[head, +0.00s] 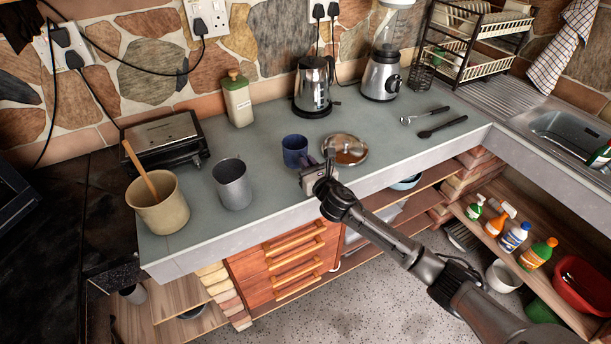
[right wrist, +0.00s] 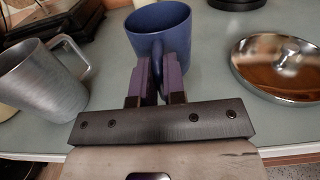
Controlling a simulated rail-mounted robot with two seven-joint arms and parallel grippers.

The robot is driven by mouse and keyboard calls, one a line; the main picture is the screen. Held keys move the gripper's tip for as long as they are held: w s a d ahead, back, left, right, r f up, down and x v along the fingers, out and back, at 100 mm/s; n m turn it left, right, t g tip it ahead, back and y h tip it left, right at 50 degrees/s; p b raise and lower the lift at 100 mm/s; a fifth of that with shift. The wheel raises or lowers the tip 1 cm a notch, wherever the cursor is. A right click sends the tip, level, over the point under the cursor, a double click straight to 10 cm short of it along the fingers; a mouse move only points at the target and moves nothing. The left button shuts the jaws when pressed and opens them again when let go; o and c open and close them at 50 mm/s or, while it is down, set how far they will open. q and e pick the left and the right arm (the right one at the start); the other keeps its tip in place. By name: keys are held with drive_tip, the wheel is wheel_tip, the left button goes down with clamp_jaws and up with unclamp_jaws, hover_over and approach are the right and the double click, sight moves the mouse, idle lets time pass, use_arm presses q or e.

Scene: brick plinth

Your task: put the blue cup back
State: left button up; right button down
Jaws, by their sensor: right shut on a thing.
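The blue cup (head: 294,150) stands upright on the grey counter (head: 262,200), between a grey metal mug (head: 232,184) and a round metal lid (head: 345,150). My right gripper (head: 322,170) reaches in over the counter's front edge. The cup appears to rest on the counter. My left gripper is not in view.
The grey mug (right wrist: 42,84) is close on the left and the lid (right wrist: 280,66) close on the right. A kettle (head: 313,88) and blender (head: 382,72) stand behind. A beige pot with a wooden spoon (head: 158,205) stands at the left.

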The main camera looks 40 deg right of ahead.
drive_tip(key=shift+w+a+f, duration=0.1)
drive_tip(key=shift+w+f, duration=0.1)
drive_tip(key=shift+w, duration=0.05)
drive_tip(key=shift+f+b, duration=0.6)
drive_tip(key=shift+f, duration=1.35)
drive_tip(key=shift+f, duration=0.1)
drive_tip(key=c, duration=1.2)
unclamp_jaws()
